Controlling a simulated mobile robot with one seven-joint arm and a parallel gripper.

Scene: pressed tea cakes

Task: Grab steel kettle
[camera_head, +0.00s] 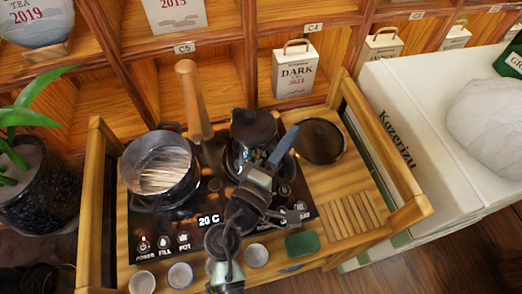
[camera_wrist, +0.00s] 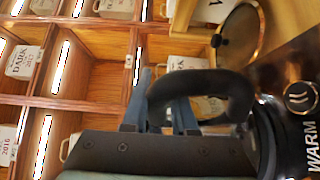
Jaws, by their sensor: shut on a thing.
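The steel kettle (camera_head: 252,125) stands on the right side of the dark tea stove; its black lid faces up and its body is partly hidden by my arm. My gripper (camera_head: 284,146) is at the kettle's right side, its blue fingers at the handle. In the wrist view, the black looped handle (camera_wrist: 205,88) crosses in front of the blue fingers of my gripper (camera_wrist: 160,103), which are shut on it. Part of the dark kettle body shows at the right edge. The exact finger contact is partly hidden.
A steel pot (camera_head: 160,172) holding pale sticks stands left of the kettle. A round glass lid (camera_head: 320,141) lies to the right. Small white cups (camera_head: 181,275) line the front. The wooden tray frame (camera_head: 97,225) has raised side rails. Shelves with a DARK tea box (camera_head: 295,72) stand behind.

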